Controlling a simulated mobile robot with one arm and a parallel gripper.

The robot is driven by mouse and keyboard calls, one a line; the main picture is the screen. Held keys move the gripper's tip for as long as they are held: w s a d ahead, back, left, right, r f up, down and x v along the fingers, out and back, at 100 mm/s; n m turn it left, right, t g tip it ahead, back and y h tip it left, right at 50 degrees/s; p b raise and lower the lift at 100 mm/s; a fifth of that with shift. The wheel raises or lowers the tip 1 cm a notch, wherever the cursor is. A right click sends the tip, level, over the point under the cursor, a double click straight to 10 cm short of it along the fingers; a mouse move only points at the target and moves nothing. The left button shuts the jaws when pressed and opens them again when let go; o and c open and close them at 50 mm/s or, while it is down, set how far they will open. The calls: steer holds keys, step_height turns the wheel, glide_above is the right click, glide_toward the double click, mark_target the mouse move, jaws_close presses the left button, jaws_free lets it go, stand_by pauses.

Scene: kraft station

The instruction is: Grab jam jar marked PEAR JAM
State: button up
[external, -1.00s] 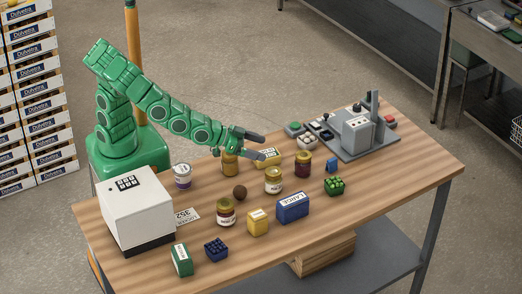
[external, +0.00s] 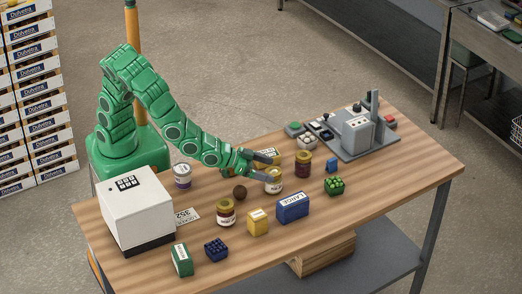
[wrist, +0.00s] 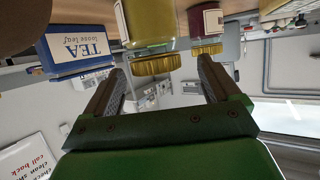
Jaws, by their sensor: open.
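A pale-yellow jam jar with a gold lid (external: 273,187) stands upright on the table by my fingertips. A yellowish jar with a gold lid (wrist: 148,25) shows upside down in the wrist view, ahead of and roughly between the fingers; its lettering cannot be read. A dark red jar (external: 303,168) stands to the right, and probably also shows in the wrist view (wrist: 206,20). Another dark jar (external: 226,214) stands at front left. An amber jar is mostly hidden behind my gripper (external: 276,169). My gripper is open and empty, one finger overlapping the pale jar's lid in the external view.
A brown ball (external: 240,192) lies left of the pale jar. A blue box (external: 292,208) and a yellow box (external: 257,223) stand in front. Another yellow box (external: 268,158) lies behind my fingers.

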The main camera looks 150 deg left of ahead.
steer(key=shift+x, duration=2.4)
steer(key=shift+w+d+f, duration=0.1)
steer(key=shift+w+d, duration=0.05)
steer(key=shift+c, duration=0.3)
steer(key=c, duration=1.3)
